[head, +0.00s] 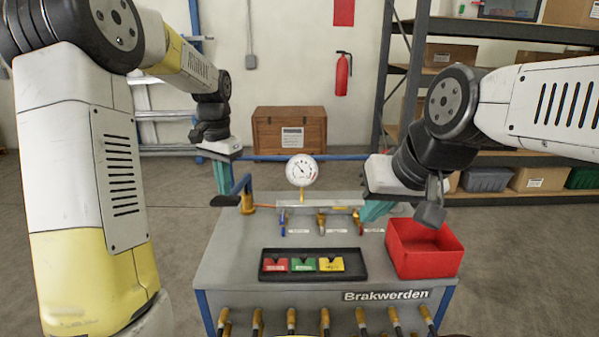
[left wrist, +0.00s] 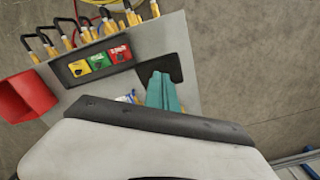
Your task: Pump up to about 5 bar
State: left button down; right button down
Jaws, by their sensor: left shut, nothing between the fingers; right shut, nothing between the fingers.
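A round white pressure gauge (head: 301,170) stands upright at the back of the grey bench (head: 225,265); its dark needle leans up and left, but the numbers are too small to read. My right gripper (head: 374,212) is shut and empty, beside the valves.
Blue (head: 283,221), yellow (head: 321,222) and red-handled (head: 357,219) valves line the manifold. A black tray (head: 313,277) holds red, green and yellow blocks. A red bin (head: 424,262) stands at the right edge, below my right arm. Several yellow-brown fittings line the front edge.

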pick_arm(q)
jog(key=shift+f, duration=0.15)
notch_tip(320, 180, down, 16)
jog(key=shift+f, duration=0.15)
notch_tip(320, 180, up, 16)
jog(key=shift+r, duration=0.25)
dwell(0.9)
notch_tip(320, 180, up, 5)
dwell(0.6)
